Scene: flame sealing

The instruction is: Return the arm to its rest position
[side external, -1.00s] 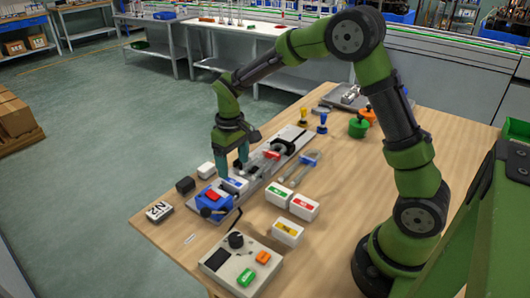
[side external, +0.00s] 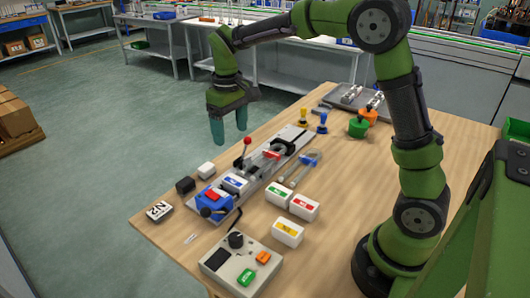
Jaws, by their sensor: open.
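My gripper (side external: 229,138) is open and empty. Its two teal fingers point down and hang in the air above and behind the left part of the flame sealing fixture. It touches nothing. The fixture is a long grey plate (side external: 294,137) lying along the wooden table, with a blue unit (side external: 213,203) at its near end. A lever with a red knob (side external: 247,141) stands up on the fixture, just right of and below my fingers.
A control box (side external: 241,263) sits at the table's front. White boxes with coloured labels (side external: 287,232) lie right of the fixture. A green container (side external: 358,127) and a grey tray (side external: 340,101) are at the back. The wooden table (side external: 345,180) is bare on the right.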

